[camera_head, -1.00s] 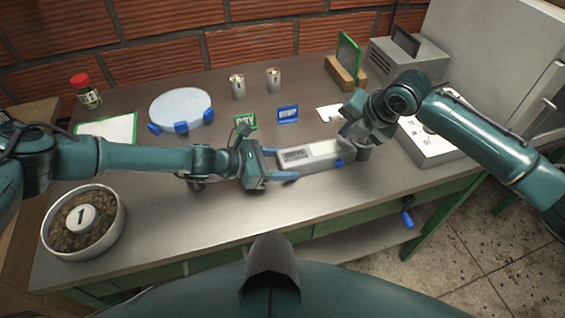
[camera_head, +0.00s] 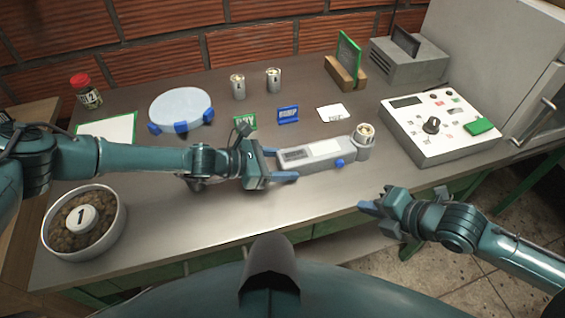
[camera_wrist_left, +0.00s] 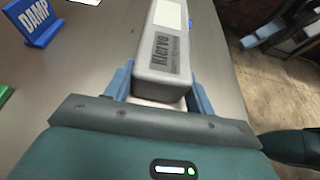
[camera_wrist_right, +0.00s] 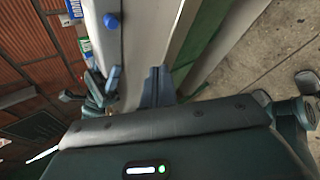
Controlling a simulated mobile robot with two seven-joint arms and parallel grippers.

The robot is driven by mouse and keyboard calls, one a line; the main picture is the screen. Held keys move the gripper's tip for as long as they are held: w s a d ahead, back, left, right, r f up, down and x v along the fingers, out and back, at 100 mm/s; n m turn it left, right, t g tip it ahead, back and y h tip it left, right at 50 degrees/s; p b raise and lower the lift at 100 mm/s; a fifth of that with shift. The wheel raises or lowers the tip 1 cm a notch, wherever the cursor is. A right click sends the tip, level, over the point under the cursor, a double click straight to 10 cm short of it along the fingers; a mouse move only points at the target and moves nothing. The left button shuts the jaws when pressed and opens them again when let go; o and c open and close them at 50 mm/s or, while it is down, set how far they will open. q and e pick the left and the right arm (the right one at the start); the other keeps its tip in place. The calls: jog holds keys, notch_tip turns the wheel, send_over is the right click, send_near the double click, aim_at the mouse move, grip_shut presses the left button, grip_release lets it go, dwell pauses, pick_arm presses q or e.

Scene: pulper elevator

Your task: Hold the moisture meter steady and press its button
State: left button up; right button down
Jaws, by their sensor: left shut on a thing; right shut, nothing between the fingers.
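The moisture meter (camera_head: 318,151) is a long white handheld device lying along the metal table, with a dark display strip. At its right end is a round cup (camera_head: 365,138) with beans in it. A blue button (camera_head: 340,163) sits on its near side. My left gripper (camera_head: 282,165) is shut on the meter's left end; the left wrist view shows the meter body (camera_wrist_left: 163,50) between the fingers. My right gripper (camera_head: 368,207) is shut and empty at the table's front edge, apart from the meter. Its closed fingertips show in the right wrist view (camera_wrist_right: 158,78).
A panel with a dial (camera_head: 432,125) stands at right. Table between meter and front edge is clear.

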jog(key=shift+w+a, duration=0.35)
jog(key=shift+w, duration=1)
jog(key=shift+w+a, duration=0.4)
jog(key=shift+w, duration=0.95)
jog(key=shift+w+a, duration=0.35)
jog(key=shift+w, duration=1)
jog(key=shift+w, duration=0.1)
jog(key=shift+w+a, duration=0.15)
jog(key=shift+w, duration=0.2)
jog(key=shift+w+a, duration=0.1)
jog(key=shift+w, duration=0.4)
jog(key=shift+s+d, duration=0.25)
jog(key=shift+s, duration=0.7)
jog(key=shift+s+d, duration=0.25)
jog(key=shift+s, duration=0.7)
jog(key=shift+s+d, duration=0.3)
jog(key=shift+s, duration=0.7)
jog(key=shift+s+d, duration=0.25)
jog(key=shift+s, duration=0.7)
